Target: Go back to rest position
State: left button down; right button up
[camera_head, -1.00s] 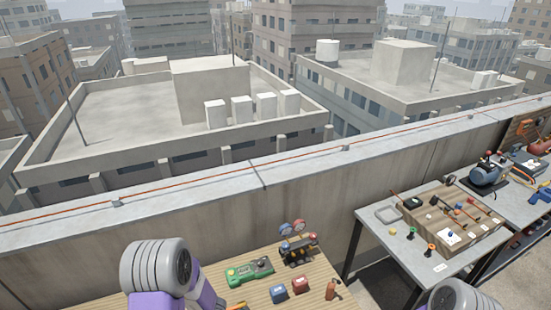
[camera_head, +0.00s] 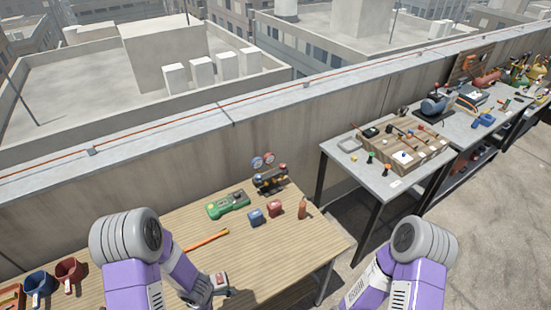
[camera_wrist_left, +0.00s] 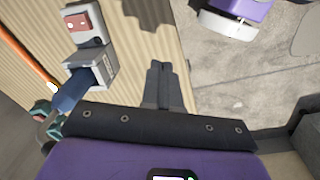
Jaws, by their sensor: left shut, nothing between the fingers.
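My left arm (camera_head: 135,245) comes in at the lower left of the head view, over the near wooden table. My left gripper (camera_wrist_left: 160,75) shows in the left wrist view, its two dark fingers together and empty, above the table's edge. A grey device with a red label (camera_wrist_left: 84,24) lies beside it, apart from the fingers; it also shows in the head view (camera_head: 219,281). My right arm (camera_head: 415,255) shows at the lower right of the head view; its gripper is out of the picture.
The wooden table (camera_head: 290,240) holds an orange rod (camera_head: 205,240), a green device (camera_head: 228,204), a gauge set (camera_head: 268,175), and blue and red blocks. Red and blue mugs (camera_head: 68,271) stand at left. A grey table (camera_head: 345,170) stands right. Open floor (camera_head: 490,210) lies at far right.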

pick_arm(q)
jog(key=s+d+f+m+h+b, duration=0.2)
jog(key=s+d+f+m+b, duration=0.2)
jog(key=d+f+m+b, duration=0.2)
jog(key=s+d+f+m+h+b, duration=0.2)
jog(key=s+d+f+m+b, duration=0.2)
jog(key=f+m, duration=0.5)
jog(key=shift+s+d+f+m+b, duration=0.15)
jog(key=shift+s+d+m+b, duration=0.2)
jog(key=shift+d+b, duration=0.65)
jog(key=shift+a, duration=0.15)
